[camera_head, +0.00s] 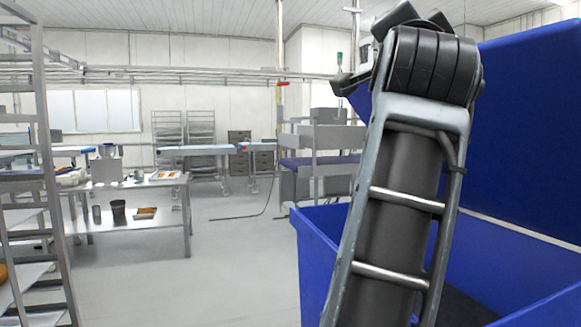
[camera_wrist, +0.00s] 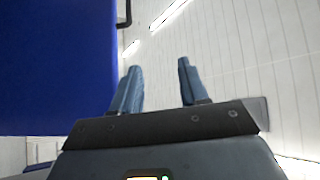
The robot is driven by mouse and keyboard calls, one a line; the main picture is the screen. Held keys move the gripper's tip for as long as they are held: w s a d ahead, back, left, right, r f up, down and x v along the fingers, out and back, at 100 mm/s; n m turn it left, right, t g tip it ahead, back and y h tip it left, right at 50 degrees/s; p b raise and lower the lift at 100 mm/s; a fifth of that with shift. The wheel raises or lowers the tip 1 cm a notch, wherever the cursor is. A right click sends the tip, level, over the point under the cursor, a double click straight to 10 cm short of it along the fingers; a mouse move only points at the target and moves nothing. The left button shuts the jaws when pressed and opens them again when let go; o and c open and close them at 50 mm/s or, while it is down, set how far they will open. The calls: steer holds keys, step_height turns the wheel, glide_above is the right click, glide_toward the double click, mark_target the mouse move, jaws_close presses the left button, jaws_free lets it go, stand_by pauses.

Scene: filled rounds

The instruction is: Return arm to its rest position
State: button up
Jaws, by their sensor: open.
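My arm stands raised in the head view, in front of a large blue bin. My gripper (camera_wrist: 159,72) shows in the wrist view with its two blue-grey fingers apart. Nothing is between the fingers; behind them are a pale panelled wall and ceiling lights. In the head view the gripper is mostly hidden behind the top arm joint, with a dark part of it showing at the left of that joint.
The blue bin (camera_head: 318,262) is close at the right, with a tall blue panel (camera_head: 535,120) behind it. A metal rack (camera_head: 45,150) stands at the left. A steel table (camera_head: 130,186) holds several items. The grey floor (camera_head: 235,275) between is clear.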

steer(key=s+d+f+n+y, duration=0.15)
steer(key=f+n, duration=0.25)
steer(key=f, duration=0.6)
steer(key=s+f+n+y, duration=0.2)
steer(key=f+n+y, duration=0.15)
steer(key=f, duration=0.75)
steer(key=s+f+n+y, duration=0.15)
steer(key=f+n, duration=0.25)
steer(key=f, duration=0.6)
steer(key=s+d+f+n+g+y, duration=0.2)
steer(key=s+d+f+n+g, duration=0.15)
steer(key=s+f, duration=1.2)
steer(key=s+f+g, duration=0.2)
steer(key=s+f, duration=0.1)
steer(key=s, duration=1.1)
steer(key=s+f+g, duration=0.1)
steer(key=s+f, duration=0.3)
steer(key=s, duration=1)
steer(key=shift+a+g+h, duration=0.15)
steer(key=shift+g+h, duration=0.2)
steer(key=shift+h, duration=0.1)
